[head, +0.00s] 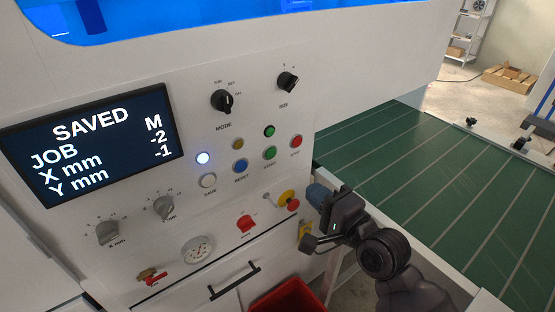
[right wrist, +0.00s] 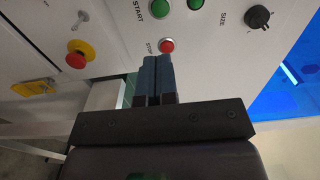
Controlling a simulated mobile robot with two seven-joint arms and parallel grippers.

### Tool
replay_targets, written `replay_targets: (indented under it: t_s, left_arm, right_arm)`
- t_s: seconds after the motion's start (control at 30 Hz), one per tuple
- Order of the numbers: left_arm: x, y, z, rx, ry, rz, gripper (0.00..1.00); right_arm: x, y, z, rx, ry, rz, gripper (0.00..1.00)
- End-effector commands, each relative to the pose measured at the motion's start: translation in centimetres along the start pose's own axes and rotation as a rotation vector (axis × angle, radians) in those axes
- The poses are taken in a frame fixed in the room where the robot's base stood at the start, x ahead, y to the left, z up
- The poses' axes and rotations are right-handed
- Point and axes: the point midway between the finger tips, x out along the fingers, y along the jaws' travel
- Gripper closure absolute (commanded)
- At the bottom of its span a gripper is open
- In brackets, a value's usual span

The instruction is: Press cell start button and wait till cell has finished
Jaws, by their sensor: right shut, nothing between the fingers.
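The green START button (head: 270,153) is on the white panel, in the cluster of buttons; it also shows in the right wrist view (right wrist: 159,9). A green lamp or button (head: 269,131) sits just above it. The red STOP button (head: 296,141) is to its right. The display (head: 92,145) reads SAVED, JOB M, X mm -2, Y mm -1. My right gripper (head: 314,193) is shut and empty, in front of the panel's right edge, below the STOP button in the picture. In the right wrist view its blue fingertips (right wrist: 158,60) appear just below STOP. My left gripper is out of view.
A red emergency stop on yellow (head: 291,202) is close left of my right gripper. A white lamp (head: 203,158) is lit. Blue RESET button (head: 240,166), MODE knob (head: 222,101) and SIZE knob (head: 287,82) are nearby. A green conveyor (head: 440,180) lies to the right.

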Motion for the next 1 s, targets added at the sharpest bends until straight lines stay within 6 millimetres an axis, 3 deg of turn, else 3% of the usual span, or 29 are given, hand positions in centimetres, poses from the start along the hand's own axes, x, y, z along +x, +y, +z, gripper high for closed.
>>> replay_targets:
  t_s: [0.7, 1.0]
  left_arm:
    - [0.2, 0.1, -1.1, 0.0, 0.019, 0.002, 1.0]
    - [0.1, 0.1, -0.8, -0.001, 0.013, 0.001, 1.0]
  right_arm:
    - [11.5, -0.1, 0.1, 0.0, -0.002, -0.001, 1.0]
    - [13.3, 0.0, 0.1, 0.0, -0.001, 0.0, 1.0]
